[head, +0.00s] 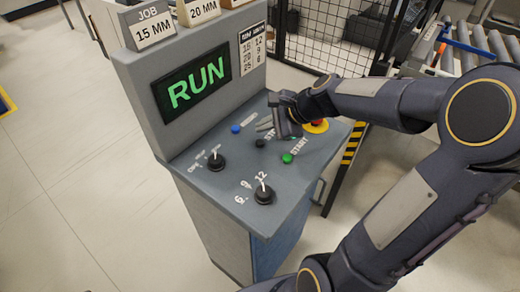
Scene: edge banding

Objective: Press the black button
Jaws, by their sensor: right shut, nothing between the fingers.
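The black button (260,143) sits on the sloped top of a grey control console, beside a white label that starts "ST" and is partly covered by my gripper. My right gripper (265,127) is shut and empty. Its fingertips are just above and behind the black button in the picture; I cannot tell whether they touch the panel. My left gripper is not in view.
The console screen (192,84) reads RUN in green. Nearby on the panel are a blue button (236,129), a green START button (287,158), a red-and-yellow emergency stop (316,126) and two black selector knobs (264,194). A wire fence stands behind.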

